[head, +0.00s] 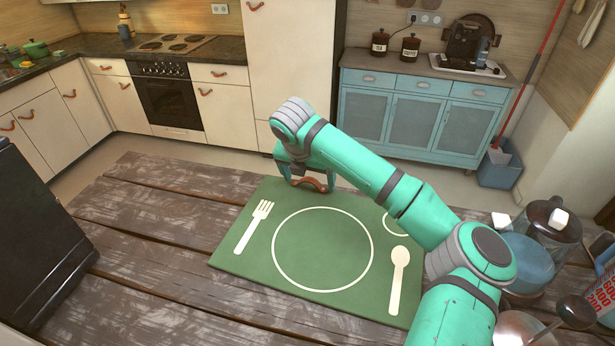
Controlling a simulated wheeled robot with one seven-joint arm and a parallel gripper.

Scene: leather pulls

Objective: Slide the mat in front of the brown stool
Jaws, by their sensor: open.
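The green mat (375,268) lies flat on the wooden table, printed with a cream plate ring, a fork and a spoon. A brown curved leather pull (312,184) shows at the mat's far edge; I cannot tell whether it is fixed to the mat. My gripper (305,180) is open, pointing down at this pull, its fingers around or just above it. I cannot tell if they touch it. My arm covers the mat's right side and part of a smaller printed ring. I see no brown stool.
The plank table (140,265) is bare left of the mat. A black object (35,235) stands at the left edge. A glass jar (530,262), white cubes and a printed container (598,290) crowd the right. Cabinets and an oven (167,103) stand beyond.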

